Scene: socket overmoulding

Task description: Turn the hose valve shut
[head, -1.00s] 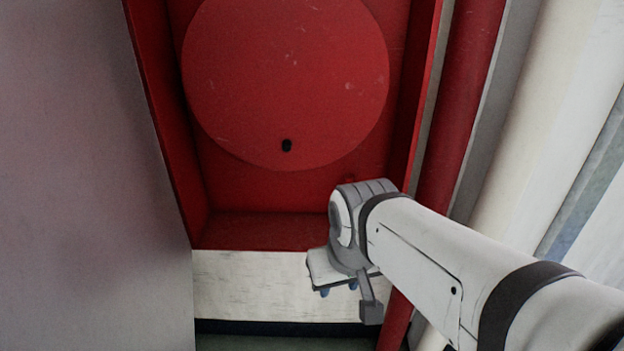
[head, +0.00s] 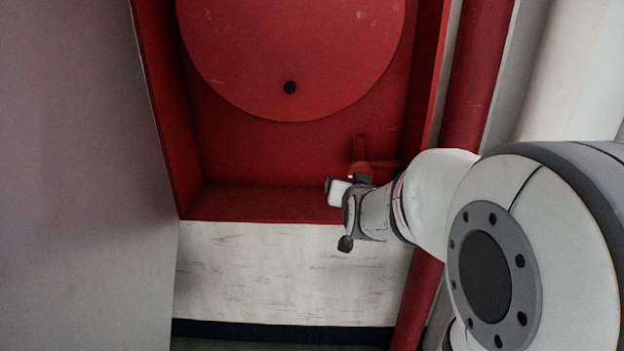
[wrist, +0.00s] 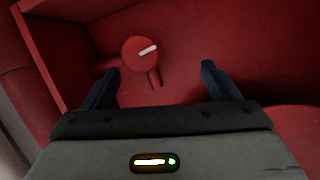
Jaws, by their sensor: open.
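The hose valve is a round red knob (wrist: 138,57) with a pale bar across its face; in the wrist view it sits ahead of my fingers, left of the middle. The pale bar tilts slightly up to the right. A short red pipe leaves the knob toward the lower right. In the head view the red valve (head: 360,168) shows in the cabinet's lower right corner, partly hidden by my gripper. My gripper (wrist: 163,75) is open and empty, its two dark fingers apart and not around the knob. In the head view the wrist end is just below the valve.
The red cabinet (head: 265,203) surrounds the valve, with a side wall close on the right. A large red reel disc (head: 295,50) with a black hub dot fills its upper part. A red pipe (head: 478,75) runs down outside on the right. A grey panel (head: 75,180) stands left.

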